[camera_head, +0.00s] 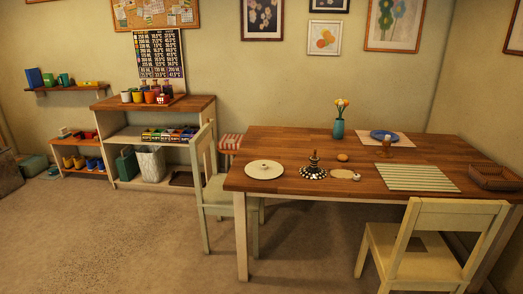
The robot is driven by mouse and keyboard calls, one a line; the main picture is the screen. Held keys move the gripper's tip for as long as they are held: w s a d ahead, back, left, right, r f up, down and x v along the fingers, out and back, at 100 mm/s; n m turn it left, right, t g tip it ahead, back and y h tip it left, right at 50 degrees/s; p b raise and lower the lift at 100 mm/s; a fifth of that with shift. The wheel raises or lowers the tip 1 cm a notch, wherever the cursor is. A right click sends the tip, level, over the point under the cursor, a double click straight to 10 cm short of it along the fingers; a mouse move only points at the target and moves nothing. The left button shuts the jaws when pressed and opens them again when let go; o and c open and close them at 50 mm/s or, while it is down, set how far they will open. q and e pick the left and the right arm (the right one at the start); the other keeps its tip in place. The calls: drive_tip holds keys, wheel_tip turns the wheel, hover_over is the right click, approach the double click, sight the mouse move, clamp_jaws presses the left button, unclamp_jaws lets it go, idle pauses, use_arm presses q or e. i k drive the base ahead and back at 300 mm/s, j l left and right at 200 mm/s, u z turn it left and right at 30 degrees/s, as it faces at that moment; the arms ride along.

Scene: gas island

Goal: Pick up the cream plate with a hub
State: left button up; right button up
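The cream plate with a hub (264,169) lies flat near the left end of the wooden table (314,140). It is round and pale, with a small raised hub at its middle. Nothing covers it. Neither of my grippers shows in the head view.
A black-and-white patterned object (313,169) stands just right of the plate. A teal vase (338,129), a blue plate (384,135), a striped mat (417,178) and a basket (495,177) are farther off. Chairs (222,188) (430,245) stand left and front-right. The floor (130,245) at left is clear.

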sight(259, 169)
drive_tip(key=i, duration=1.75)
